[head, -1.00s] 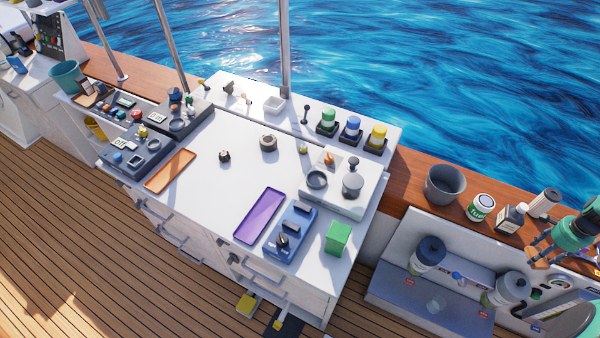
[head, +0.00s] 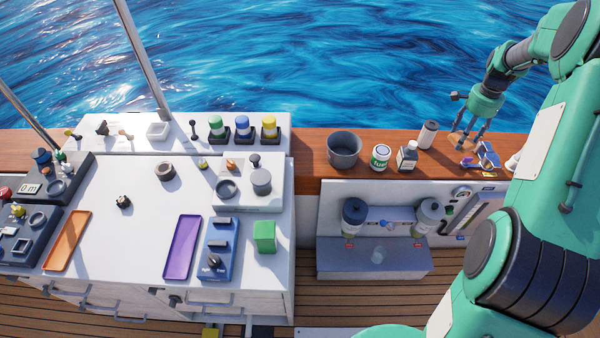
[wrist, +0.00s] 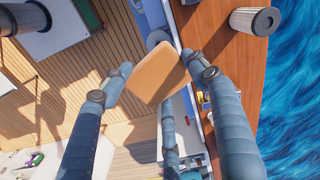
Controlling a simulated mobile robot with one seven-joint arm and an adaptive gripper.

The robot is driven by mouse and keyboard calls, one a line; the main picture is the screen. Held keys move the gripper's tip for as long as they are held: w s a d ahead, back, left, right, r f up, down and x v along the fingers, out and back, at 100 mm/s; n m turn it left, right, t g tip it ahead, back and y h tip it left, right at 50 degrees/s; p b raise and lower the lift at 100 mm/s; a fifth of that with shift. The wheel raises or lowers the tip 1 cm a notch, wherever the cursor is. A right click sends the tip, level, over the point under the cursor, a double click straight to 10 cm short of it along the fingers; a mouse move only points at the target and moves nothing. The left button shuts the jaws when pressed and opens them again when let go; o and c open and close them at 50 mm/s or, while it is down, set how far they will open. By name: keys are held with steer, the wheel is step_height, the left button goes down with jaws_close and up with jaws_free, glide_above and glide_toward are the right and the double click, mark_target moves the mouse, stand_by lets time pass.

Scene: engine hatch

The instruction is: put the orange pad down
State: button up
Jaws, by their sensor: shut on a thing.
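My gripper (head: 468,132) is at the right in the head view, in front of the wooden ledge (head: 305,150) as seen from there. It is shut on the orange pad (wrist: 155,74), a flat tan-orange piece with rounded corners. The wrist view shows the pad tilted between the fingertips of my gripper (wrist: 157,76), with deck and ledge behind it. In the head view the pad (head: 455,139) is small and partly hidden by the fingers. I cannot tell its exact height above the ledge.
A grey bucket (head: 344,150), a labelled tub (head: 381,157), a dark-capped bottle (head: 407,156) and a white cylinder (head: 428,134) stand on the ledge left of my gripper. A blue-and-white item (head: 488,155) is just right of it. The white worktop (head: 135,225) has clear room.

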steer(key=w+a+n+p, duration=0.2)
steer(key=w+a, duration=0.1)
steer(key=a, duration=1.4)
steer(key=w+a+n+p, duration=0.3)
steer(key=a, duration=1.4)
steer(key=w+a+n+p, duration=0.2)
steer(key=w+a, duration=0.2)
steer(key=a, duration=1.2)
steer(key=s+a+n+p, duration=0.1)
steer(key=s+a, duration=0.2)
steer(key=a, duration=0.6)
steer(key=s+a+n+p, duration=0.1)
steer(key=s+a+p, duration=0.15)
steer(key=a, duration=0.75)
steer(key=s+a+n, duration=0.2)
steer(key=s+a, duration=0.2)
steer(key=a, duration=0.5)
steer(key=s+a+n+p, duration=0.1)
steer(key=s+a+p, duration=0.1)
steer(key=s+a, duration=0.6)
steer(key=s+a+n+p, duration=0.1)
steer(key=s+a, duration=0.5)
steer(key=a, duration=0.5)
steer(key=shift+d+f, duration=0.15)
steer(key=shift+f, duration=2.5)
steer(key=shift+f+p, duration=0.4)
steer(key=shift+f, duration=2.75)
